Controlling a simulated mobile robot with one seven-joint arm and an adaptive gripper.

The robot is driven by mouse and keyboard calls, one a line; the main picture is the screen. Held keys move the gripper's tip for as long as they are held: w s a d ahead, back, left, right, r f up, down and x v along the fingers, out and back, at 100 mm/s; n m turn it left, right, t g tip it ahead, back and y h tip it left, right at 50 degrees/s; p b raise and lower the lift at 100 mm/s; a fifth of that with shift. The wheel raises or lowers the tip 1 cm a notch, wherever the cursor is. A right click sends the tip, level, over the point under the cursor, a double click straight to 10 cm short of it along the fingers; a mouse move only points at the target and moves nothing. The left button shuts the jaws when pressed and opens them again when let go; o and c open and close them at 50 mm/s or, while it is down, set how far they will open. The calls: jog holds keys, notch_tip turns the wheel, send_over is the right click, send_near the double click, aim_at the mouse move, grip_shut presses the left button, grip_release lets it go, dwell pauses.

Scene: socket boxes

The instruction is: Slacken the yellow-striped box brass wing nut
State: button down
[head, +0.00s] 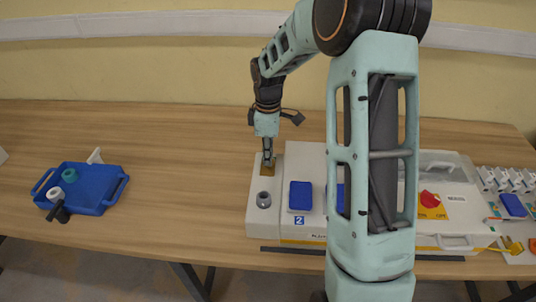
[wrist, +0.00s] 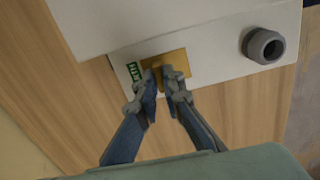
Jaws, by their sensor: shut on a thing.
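The white socket box (head: 285,155) stands on the table, partly behind my arm, with a yellow stripe low on its front. A brass plate (head: 277,168) lies on its top at the far left; the wrist view also shows this plate (wrist: 178,58). My gripper (head: 267,158) points down at the plate. In the wrist view my gripper's fingertips (wrist: 164,84) are closed on the brass wing nut (wrist: 168,74) over the plate. The nut is mostly hidden by the fingers, so its angle cannot be told.
A grey round gland (head: 264,199) stands on the box near the plate, with a blue socket cover (head: 300,195) to its right. A blue tray (head: 92,187) lies at left. The table between is clear.

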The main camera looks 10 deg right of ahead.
jog(key=shift+n, duration=0.3)
jog(key=c, duration=2.1)
grip_release()
jog(key=shift+r, duration=0.1)
notch_tip(320, 180, up, 12)
jog(key=shift+f, duration=0.1)
